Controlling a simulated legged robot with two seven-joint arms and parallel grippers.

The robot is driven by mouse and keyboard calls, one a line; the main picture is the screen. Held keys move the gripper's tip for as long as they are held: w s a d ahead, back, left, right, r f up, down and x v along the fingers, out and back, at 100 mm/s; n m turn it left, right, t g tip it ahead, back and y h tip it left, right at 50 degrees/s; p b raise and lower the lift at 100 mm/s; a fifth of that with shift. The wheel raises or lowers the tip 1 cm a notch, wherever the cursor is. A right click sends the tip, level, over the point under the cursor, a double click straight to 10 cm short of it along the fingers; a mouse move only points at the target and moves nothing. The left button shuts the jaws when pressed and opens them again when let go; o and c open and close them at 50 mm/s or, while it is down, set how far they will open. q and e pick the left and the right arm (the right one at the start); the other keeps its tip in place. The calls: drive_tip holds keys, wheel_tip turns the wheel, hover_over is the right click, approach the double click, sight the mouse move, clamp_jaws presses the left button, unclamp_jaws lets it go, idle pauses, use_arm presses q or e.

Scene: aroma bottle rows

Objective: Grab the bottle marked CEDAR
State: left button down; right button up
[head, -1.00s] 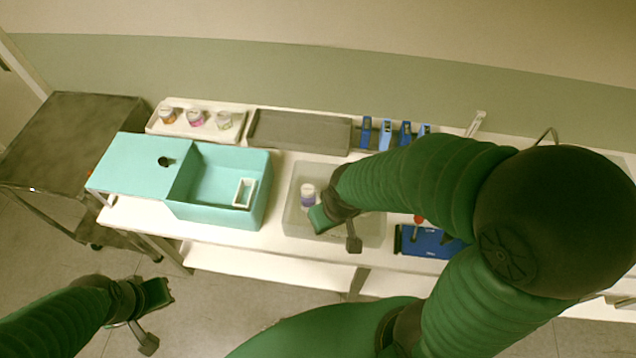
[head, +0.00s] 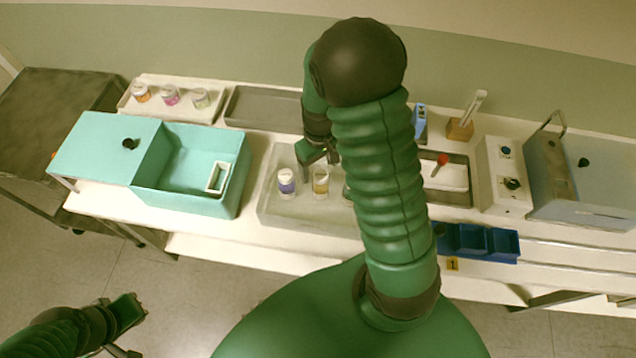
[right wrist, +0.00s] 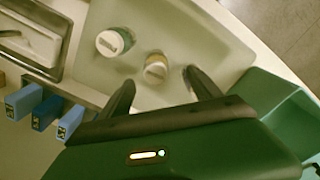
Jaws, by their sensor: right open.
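A pale tray (head: 270,212) on the bench holds small white-capped bottles. In the head view a purple-labelled bottle (head: 287,182) stands at left and a yellow-labelled bottle (head: 321,183) beside it; my arm covers the tray's right part. No label is readable, so I cannot tell which is CEDAR. My right gripper (head: 318,163) is open and empty just behind the yellow-labelled bottle. In the right wrist view its fingers (right wrist: 160,78) spread either side of that bottle (right wrist: 155,66), apart from it; a teal-banded bottle (right wrist: 111,42) stands farther left. My left gripper (head: 128,328) hangs low at left.
A teal open box (head: 235,185) stands left of the tray. Behind it a white rack (head: 153,110) holds three small jars. A grey tray (head: 255,108) lies at the back. Blue bins (head: 478,242) and a white control box (head: 505,175) stand at right.

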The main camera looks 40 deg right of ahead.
sight(320, 175)
drive_tip(key=f, duration=0.4)
drive_tip(key=shift+w+d+f+b, duration=0.25)
drive_tip(key=shift+d+f+b, duration=0.1)
drive_tip(key=shift+d, duration=0.05)
drive_tip(key=f, duration=0.2)
drive_tip(key=d+f+p, duration=0.1)
drive_tip(key=f, duration=0.2)
drive_tip(key=shift+a, duration=0.4)
drive_tip(key=shift+a+r, duration=0.1)
drive_tip(key=shift+a, duration=0.1)
drive_tip(key=shift+c, duration=0.5)
drive_tip(key=shift+a, duration=0.1)
drive_tip(key=shift+c, duration=2.3)
drive_tip(key=shift+d, duration=0.5)
drive_tip(key=c, duration=1)
use_arm(q)
drive_tip(key=shift+w+d+f, duration=0.1)
drive_tip(key=shift+d+f, duration=0.4)
drive_tip(key=shift+d, duration=0.2)
use_arm(e)
drive_tip(key=shift+a, duration=0.1)
clamp_jaws()
